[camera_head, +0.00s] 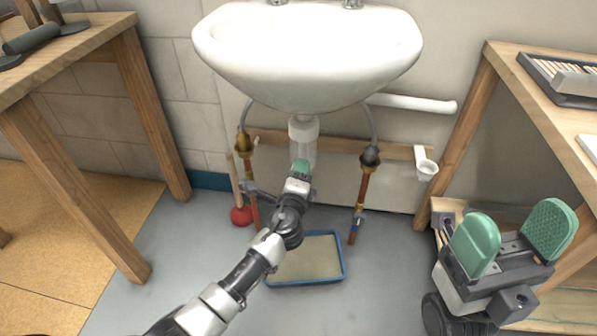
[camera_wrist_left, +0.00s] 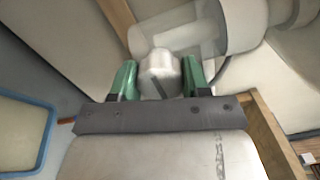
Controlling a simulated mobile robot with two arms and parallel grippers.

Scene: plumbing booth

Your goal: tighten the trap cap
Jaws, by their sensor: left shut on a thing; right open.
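The trap cap (camera_wrist_left: 160,70) is a pale, rounded piece with a dark slot, seen in the left wrist view at the end of the trap body (camera_wrist_left: 178,34). My left gripper (camera_wrist_left: 158,82) has its green fingers on either side of the cap and is shut on it. In the head view my left gripper (camera_head: 300,168) is below the sink's white drain pipe (camera_head: 303,130); there the cap is hidden behind the gripper. My right gripper (camera_head: 512,240) is open and empty at the lower right, its green pads wide apart.
The white sink (camera_head: 308,50) hangs above. Copper supply pipes with a left valve (camera_head: 244,144) and a right valve (camera_head: 370,156) flank the trap. A blue-rimmed tray (camera_head: 344,262) and a red plunger (camera_head: 241,215) are on the floor. Wooden benches stand at both sides.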

